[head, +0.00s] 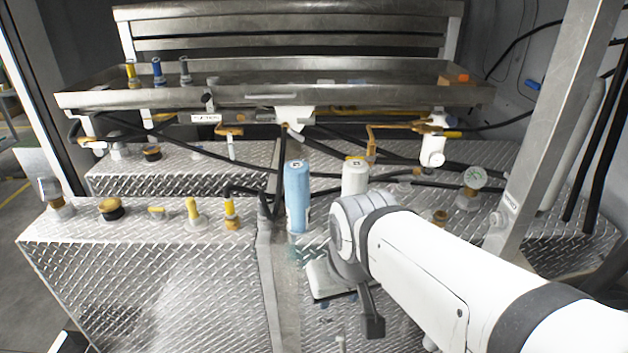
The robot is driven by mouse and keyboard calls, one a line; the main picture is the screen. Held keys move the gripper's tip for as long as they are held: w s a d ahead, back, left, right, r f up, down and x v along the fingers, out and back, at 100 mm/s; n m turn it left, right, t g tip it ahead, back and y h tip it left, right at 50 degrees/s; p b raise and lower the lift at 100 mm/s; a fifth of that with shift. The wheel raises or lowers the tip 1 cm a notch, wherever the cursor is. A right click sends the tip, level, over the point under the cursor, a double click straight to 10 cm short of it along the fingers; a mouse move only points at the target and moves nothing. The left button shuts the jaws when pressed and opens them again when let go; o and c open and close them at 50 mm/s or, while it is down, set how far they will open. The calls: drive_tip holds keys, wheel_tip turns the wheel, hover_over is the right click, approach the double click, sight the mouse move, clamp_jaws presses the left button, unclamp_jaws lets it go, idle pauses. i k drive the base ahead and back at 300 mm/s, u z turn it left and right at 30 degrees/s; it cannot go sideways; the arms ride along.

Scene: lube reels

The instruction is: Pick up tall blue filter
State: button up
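The tall blue filter (297,197) stands upright on the diamond-plate metal surface near the middle of the head view. A white filter (355,176) stands to its right, partly hidden by my arm. My gripper (368,312) is below and to the right of the blue filter in the picture, apart from it. One dark finger shows clearly, pointing down. The rest of the gripper is hidden or unclear, so its opening cannot be judged. I see nothing held in it.
A metal tray (75,99) spans the back, above black hoses and brass valves. Yellow-capped fittings (231,213) stand on the left diamond-plate box (150,280). A pressure gauge (474,178) and a slanted metal post (545,130) are at the right.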

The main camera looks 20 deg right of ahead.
sight(296, 171)
drive_tip(key=z, duration=0.05)
drive_tip(key=i, duration=1)
drive_tip(key=z, duration=0.05)
